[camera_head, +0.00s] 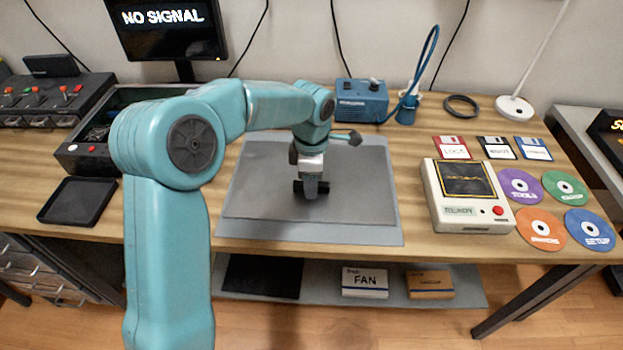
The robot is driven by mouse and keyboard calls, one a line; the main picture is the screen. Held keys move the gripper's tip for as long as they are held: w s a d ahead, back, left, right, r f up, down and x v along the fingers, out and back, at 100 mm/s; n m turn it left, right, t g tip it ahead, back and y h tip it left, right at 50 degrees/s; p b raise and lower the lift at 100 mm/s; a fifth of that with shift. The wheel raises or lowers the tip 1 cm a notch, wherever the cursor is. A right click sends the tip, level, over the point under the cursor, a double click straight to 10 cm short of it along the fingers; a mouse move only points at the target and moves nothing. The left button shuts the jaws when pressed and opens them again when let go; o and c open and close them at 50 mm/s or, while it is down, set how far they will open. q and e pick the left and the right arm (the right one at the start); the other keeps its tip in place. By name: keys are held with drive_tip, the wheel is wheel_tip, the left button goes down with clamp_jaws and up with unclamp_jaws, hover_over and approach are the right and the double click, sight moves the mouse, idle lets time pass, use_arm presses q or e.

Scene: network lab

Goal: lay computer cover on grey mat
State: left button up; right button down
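The computer cover (265,195) is a flat dark grey panel. It lies flat on the lighter grey mat (310,233), whose border shows mainly along the front edge and sides. My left gripper (311,190) points down over the middle of the cover, at a small black part that looks like a handle. One finger hides much of this part, so I cannot tell whether the gripper is shut on it. The open computer case (75,160) stands at the left, partly hidden behind my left arm. My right gripper is not in view.
A black tray (77,201) lies at the front left. A beige device (467,212), several discs and floppy disks (496,147) lie to the right of the mat. A blue station (361,101) stands behind. Boxes (365,283) lie on a shelf below.

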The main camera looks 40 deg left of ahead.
use_arm(q)
drive_tip(key=shift+r, duration=0.1)
drive_tip(key=shift+r, duration=0.15)
wheel_tip(320, 180, up, 12)
drive_tip(key=p, duration=0.2)
drive_tip(key=shift+s, duration=0.1)
idle(0.6)
